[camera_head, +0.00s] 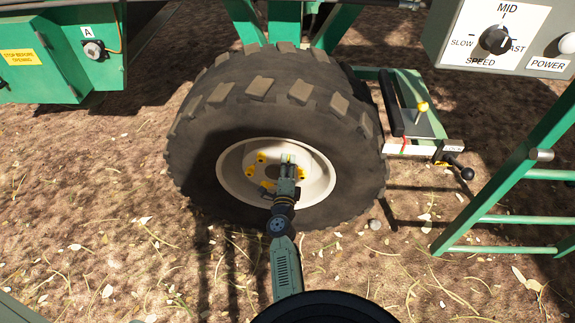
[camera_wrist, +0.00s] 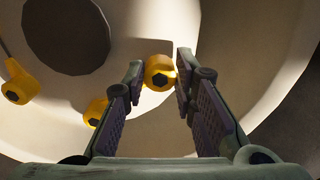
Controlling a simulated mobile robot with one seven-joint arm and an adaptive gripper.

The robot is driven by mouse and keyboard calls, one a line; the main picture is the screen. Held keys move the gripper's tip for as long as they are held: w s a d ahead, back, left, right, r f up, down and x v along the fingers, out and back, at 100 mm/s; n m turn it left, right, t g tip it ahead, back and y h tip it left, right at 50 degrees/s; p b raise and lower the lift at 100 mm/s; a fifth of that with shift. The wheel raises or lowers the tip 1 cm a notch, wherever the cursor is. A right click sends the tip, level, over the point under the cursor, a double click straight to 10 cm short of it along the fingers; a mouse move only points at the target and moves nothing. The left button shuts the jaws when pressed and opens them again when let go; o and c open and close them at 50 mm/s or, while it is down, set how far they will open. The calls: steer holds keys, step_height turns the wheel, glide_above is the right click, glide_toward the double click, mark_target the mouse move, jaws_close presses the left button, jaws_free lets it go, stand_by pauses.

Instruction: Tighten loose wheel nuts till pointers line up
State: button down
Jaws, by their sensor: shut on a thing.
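The big tyre (camera_head: 215,125) stands on the ground with a cream wheel rim (camera_head: 232,180) facing me. Several yellow wheel nuts with pointers sit on the hub, one of them a nut (camera_head: 249,172) left of my gripper. My gripper (camera_head: 288,162) reaches the upper right of the hub. In the wrist view its two fingers (camera_wrist: 158,75) are on either side of a yellow nut (camera_wrist: 157,70) and shut on it. Two other nuts show there, one at the left (camera_wrist: 18,88) and one lower (camera_wrist: 95,110). I cannot tell which way the pointers point.
A dark round hub centre (camera_wrist: 65,35) is beside the nuts. A green ladder (camera_head: 500,190) stands at the right. A speed panel (camera_head: 500,38) hangs top right. Straw-strewn ground in front is clear.

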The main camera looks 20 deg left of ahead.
steer(key=c, duration=1.3)
jaws_free()
